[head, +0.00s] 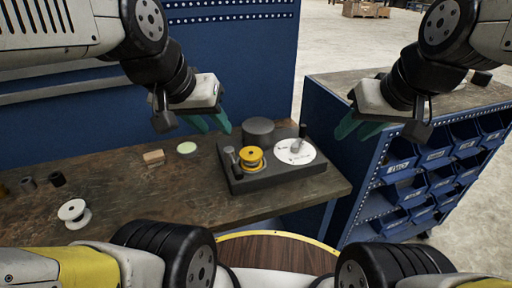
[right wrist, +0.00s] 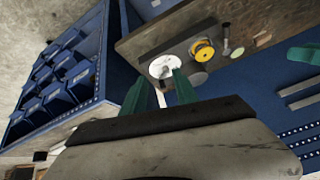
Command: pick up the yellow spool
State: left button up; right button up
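The yellow spool (head: 251,158) sits on the left part of a dark base (head: 275,180) on the workbench, beside a short dark post. It also shows in the right wrist view (right wrist: 203,50). My left gripper (head: 210,122) is open and empty, above the bench and up-left of the spool in the head view. My right gripper (head: 355,127) is open and empty, right of the dark base, apart from the spool. Its two green fingers are spread in the right wrist view (right wrist: 159,92).
The base also carries a white disc (head: 295,152) with a post and a dark cylinder (head: 258,130). A white spool (head: 74,213), a wooden block (head: 154,157) and a pale green disc (head: 187,147) lie leftward. A blue bin rack (head: 335,150) stands right.

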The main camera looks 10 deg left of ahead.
jog(key=o, duration=1.1)
jog(key=w+a+n, duration=0.1)
jog(key=w+n, duration=0.1)
jog(key=w+a+n+g, duration=0.1)
jog(key=w+a+n, duration=0.1)
jog(key=n, duration=0.1)
jog(key=w+a+f+n+g, duration=0.1)
jog(key=w+n, duration=0.2)
jog(key=shift+a+f, duration=0.1)
jog(key=shift+a, duration=0.3)
jog(key=w+a+n, duration=0.1)
jog(key=n, duration=0.1)
jog(key=w+a+f+n, duration=0.1)
jog(key=w+a+n, duration=0.1)
jog(key=w+a+f+n+g, duration=0.1)
jog(key=n, duration=0.1)
jog(key=shift+w+a+f+h, duration=0.2)
jog(key=shift+a+h, duration=0.05)
jog(key=shift+h, duration=0.05)
jog(key=n+g+h, duration=0.2)
jog(key=n, duration=1.2)
send_over(251, 153)
jog(key=f, duration=1.1)
jog(key=shift+s+f, duration=0.2)
jog(key=shift+w+f, duration=0.15)
jog(key=shift+f, duration=1.75)
jog(key=shift+w+f, duration=0.15)
jog(key=shift+f, duration=1.75)
